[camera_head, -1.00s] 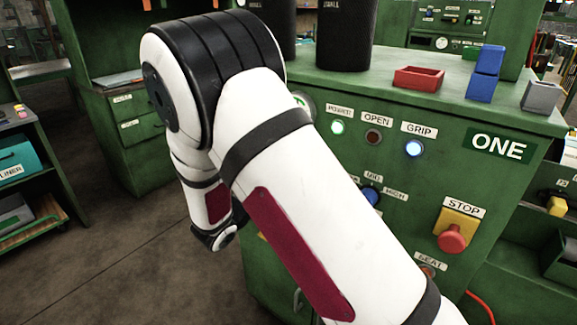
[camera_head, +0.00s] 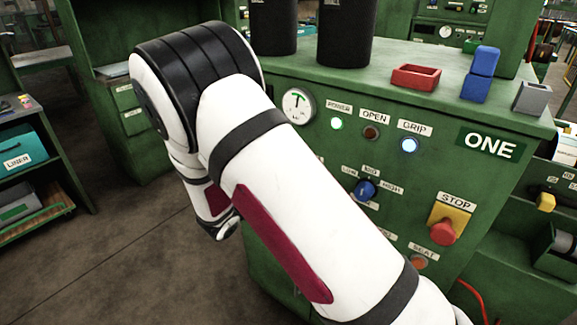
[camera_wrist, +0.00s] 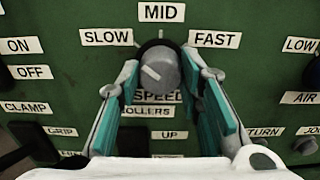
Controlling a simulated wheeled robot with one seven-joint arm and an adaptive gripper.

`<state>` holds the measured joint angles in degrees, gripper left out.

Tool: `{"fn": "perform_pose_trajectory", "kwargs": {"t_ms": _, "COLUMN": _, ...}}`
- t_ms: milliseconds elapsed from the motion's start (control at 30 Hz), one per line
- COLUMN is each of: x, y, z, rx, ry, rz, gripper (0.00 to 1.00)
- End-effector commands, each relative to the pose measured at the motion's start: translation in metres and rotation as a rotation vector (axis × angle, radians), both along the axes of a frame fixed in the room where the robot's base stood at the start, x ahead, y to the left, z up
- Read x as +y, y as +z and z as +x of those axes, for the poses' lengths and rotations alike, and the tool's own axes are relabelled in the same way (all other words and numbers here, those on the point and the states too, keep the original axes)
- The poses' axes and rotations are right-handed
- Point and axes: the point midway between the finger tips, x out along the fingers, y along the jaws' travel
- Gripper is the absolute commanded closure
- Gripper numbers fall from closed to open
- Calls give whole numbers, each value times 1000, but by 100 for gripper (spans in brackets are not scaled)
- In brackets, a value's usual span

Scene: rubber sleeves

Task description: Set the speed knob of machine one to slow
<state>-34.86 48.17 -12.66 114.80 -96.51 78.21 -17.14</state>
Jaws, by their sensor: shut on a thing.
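In the wrist view the grey round speed knob (camera_wrist: 160,72) sits on a green panel, with SLOW (camera_wrist: 106,37) at its upper left, MID (camera_wrist: 160,13) above and FAST (camera_wrist: 214,39) at its upper right. The white mark on the knob points up and left, toward the SLOW side. My gripper (camera_wrist: 163,78) has its teal-padded fingers on both sides of the knob and is shut on it. The SPEED label below is partly covered. In the head view, machine one (camera_head: 490,146) is the green cabinet; my arm hides the knob and gripper there.
A blue LOW-MID-HIGH knob (camera_head: 364,190), a red stop button (camera_head: 443,232) and a gauge (camera_head: 298,105) are on the same front. Black cylinders (camera_head: 345,35), a red tray (camera_head: 415,77) and blue blocks (camera_head: 480,73) stand on top. Floor at left is clear.

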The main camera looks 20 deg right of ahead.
Motion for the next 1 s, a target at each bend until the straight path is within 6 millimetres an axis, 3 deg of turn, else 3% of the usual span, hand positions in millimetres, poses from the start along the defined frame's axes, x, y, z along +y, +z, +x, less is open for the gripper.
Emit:
{"fn": "perform_pose_trajectory", "kwargs": {"t_ms": 100, "x": 0, "y": -2, "z": -1, "rx": 6, "ry": -2, "rz": 1, "gripper": 95}}
{"fn": "perform_pose_trajectory", "kwargs": {"t_ms": 133, "x": 0, "y": -2, "z": -1, "rx": 6, "ry": -2, "rz": 1, "gripper": 63}}
{"fn": "perform_pose_trajectory", "kwargs": {"t_ms": 200, "x": -1, "y": -2, "z": -1, "rx": 5, "ry": -2, "rz": 1, "gripper": 47}}
{"fn": "perform_pose_trajectory", "kwargs": {"t_ms": 633, "x": 6, "y": -1, "z": -4, "rx": 1, "ry": 1, "rz": 2, "gripper": 47}}
{"fn": "perform_pose_trajectory", "kwargs": {"t_ms": 1000, "x": 61, "y": -1, "z": -44, "rx": 2, "ry": 3, "rz": 1, "gripper": 47}}
